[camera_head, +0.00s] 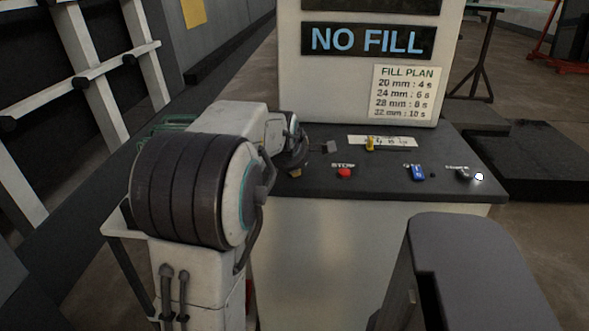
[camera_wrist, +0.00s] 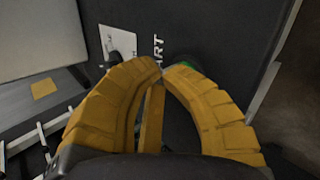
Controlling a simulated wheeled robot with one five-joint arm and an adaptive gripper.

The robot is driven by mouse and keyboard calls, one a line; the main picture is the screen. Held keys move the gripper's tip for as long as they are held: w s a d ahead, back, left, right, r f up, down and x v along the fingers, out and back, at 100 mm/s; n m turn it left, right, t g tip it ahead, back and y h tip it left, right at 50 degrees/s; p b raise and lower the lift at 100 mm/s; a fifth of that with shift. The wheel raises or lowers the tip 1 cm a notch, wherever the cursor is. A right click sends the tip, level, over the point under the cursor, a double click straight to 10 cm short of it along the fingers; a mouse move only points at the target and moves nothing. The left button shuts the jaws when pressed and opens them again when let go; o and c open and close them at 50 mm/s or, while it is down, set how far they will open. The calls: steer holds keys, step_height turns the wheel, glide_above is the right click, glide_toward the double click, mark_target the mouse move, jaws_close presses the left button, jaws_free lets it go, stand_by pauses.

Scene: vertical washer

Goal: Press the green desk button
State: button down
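In the wrist view the green button (camera_wrist: 186,62) is a small green and dark round thing on the dark desk (camera_wrist: 215,30), beside white lettering of which "ART" shows. My gripper (camera_wrist: 163,67) has yellow ribbed fingers with their tips together, and no object shows between them. The tips overlap the near edge of the button in this view; whether they touch it I cannot tell. In the head view my gripper (camera_head: 296,173) points down at the left part of the desk (camera_head: 400,190), and my arm hides the green button.
Right along the desk are a red STOP button (camera_head: 344,173), a blue switch (camera_head: 417,173) and a white-tipped knob (camera_head: 479,177). A yellow marker (camera_head: 370,144) sits on a scale behind. A panel reading "NO FILL" (camera_head: 367,40) rises at the back.

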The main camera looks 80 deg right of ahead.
steer(key=shift+r, duration=0.15)
steer(key=shift+r+p, duration=0.75)
steer(key=shift+r, duration=0.05)
steer(key=shift+r, duration=0.1)
steer(key=shift+r+p, duration=1.9)
steer(key=shift+r, duration=0.5)
